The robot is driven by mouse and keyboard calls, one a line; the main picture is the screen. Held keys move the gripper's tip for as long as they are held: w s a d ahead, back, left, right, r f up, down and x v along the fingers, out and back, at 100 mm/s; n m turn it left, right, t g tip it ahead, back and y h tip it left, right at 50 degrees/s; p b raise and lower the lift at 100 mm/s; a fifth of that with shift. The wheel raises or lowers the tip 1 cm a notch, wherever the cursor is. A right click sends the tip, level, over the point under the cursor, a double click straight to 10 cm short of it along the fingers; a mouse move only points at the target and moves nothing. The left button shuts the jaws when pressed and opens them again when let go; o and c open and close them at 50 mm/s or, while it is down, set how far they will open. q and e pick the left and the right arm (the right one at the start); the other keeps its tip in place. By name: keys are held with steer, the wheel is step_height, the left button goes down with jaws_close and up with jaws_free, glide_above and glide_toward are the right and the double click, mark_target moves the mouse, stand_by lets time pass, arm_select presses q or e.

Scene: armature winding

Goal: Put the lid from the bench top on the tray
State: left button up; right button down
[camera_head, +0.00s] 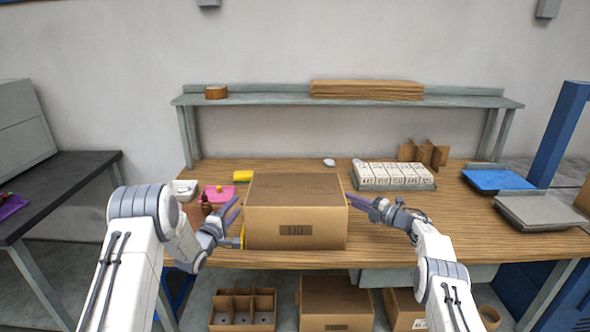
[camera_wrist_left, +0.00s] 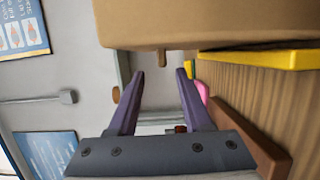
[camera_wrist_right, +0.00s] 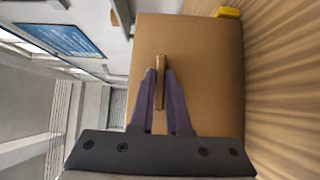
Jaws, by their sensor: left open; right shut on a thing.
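A large brown cardboard lid (camera_head: 295,228), shaped like a box with a dark printed mark on its front, sits on the bench top (camera_head: 450,235) near the front edge. My right gripper (camera_head: 352,202) is at its right end. In the right wrist view its fingers (camera_wrist_right: 160,80) are shut on a thin brown piece that sticks out from the cardboard side (camera_wrist_right: 205,75). My left gripper (camera_head: 238,224) is open and empty beside the left end; in the left wrist view the cardboard (camera_wrist_left: 200,22) is above its fingers. A tray (camera_head: 395,185) with several white cartons stands to the right.
A yellow block (camera_head: 243,176), a pink dish (camera_head: 217,194) and a white container (camera_head: 185,189) are at the bench's left. A blue tray (camera_head: 497,180) and grey scale (camera_head: 541,212) are at the right. A shelf (camera_head: 270,99) runs behind.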

arm_select(q)
steer(key=v, duration=0.6)
arm_select(e)
steer(key=shift+s+f, duration=0.1)
steer(key=shift+f, duration=0.55)
arm_select(q)
steer(key=shift+s, duration=0.1)
arm_select(e)
steer(key=c, duration=0.8)
jaws_free()
steer(key=shift+a+f+b, duration=0.1)
steer(key=shift+f+b, duration=0.05)
steer(key=shift+b, duration=0.15)
steer(key=shift+r, duration=0.2)
steer(key=shift+r, duration=0.1)
arm_select(q)
step_height(320, 180, up, 3)
steer(key=p, duration=0.2)
steer(key=shift+f+p, duration=0.2)
steer(key=shift+p, duration=0.15)
arm_select(e)
steer(key=v, duration=1)
steer(key=shift+s+d, duration=0.1)
steer(key=shift+d, duration=0.1)
